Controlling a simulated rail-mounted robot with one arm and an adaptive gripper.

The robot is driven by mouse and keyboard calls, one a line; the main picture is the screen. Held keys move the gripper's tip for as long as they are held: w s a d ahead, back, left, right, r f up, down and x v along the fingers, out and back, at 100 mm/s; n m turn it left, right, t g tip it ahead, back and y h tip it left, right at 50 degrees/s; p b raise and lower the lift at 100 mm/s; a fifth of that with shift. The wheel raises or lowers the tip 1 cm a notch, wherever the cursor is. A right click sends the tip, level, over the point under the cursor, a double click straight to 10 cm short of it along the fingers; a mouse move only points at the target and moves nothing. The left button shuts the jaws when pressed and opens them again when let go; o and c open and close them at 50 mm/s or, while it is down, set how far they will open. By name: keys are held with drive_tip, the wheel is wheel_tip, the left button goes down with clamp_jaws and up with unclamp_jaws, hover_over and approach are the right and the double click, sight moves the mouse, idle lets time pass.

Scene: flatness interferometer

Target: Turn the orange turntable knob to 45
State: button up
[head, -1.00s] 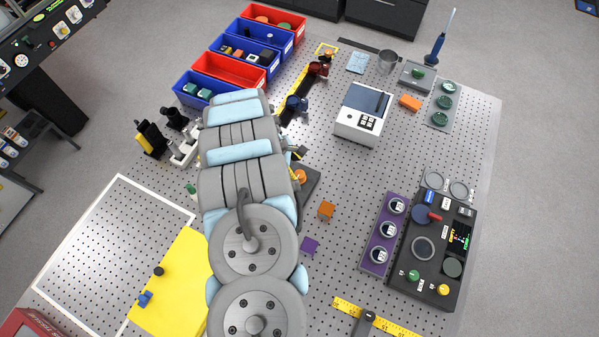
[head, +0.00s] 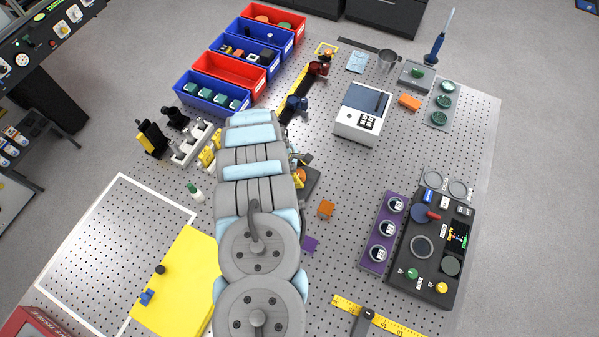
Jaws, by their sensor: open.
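The orange turntable knob (head: 300,176) shows only in part, just right of my arm, in the middle of the table. A dark base (head: 312,186) shows beside it, and my arm covers the rest. Its pointer and scale cannot be read from here. My gripper is hidden beneath my own arm links, so its place relative to the knob cannot be told. A small dark and pale part sits at the arm's right edge just above the knob; I cannot tell what it is.
A white instrument (head: 362,114) stands up right, a black control panel (head: 432,245) at right. Bins (head: 213,92) line the back left. A yellow sheet (head: 180,290) lies at front left.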

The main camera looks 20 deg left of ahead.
clamp_jaws()
drive_tip(key=shift+f+b, duration=0.1)
drive_tip(key=shift+b, duration=0.2)
drive_tip(key=shift+w+f+m+b, duration=0.1)
drive_tip(key=shift+m+b, duration=0.5)
drive_tip(key=shift+f+m+g+b, duration=0.1)
drive_tip(key=shift+m+g+b, duration=0.6)
drive_tip(key=shift+m+b, duration=0.5)
drive_tip(key=m+g+b, duration=0.1)
drive_tip(key=m+b, duration=0.2)
drive_tip(key=shift+m, duration=0.3)
drive_tip(key=shift+m+g+b, duration=0.5)
drive_tip(key=shift+m+b, duration=0.05)
drive_tip(key=shift+m, duration=0.25)
drive_tip(key=shift+r, duration=0.2)
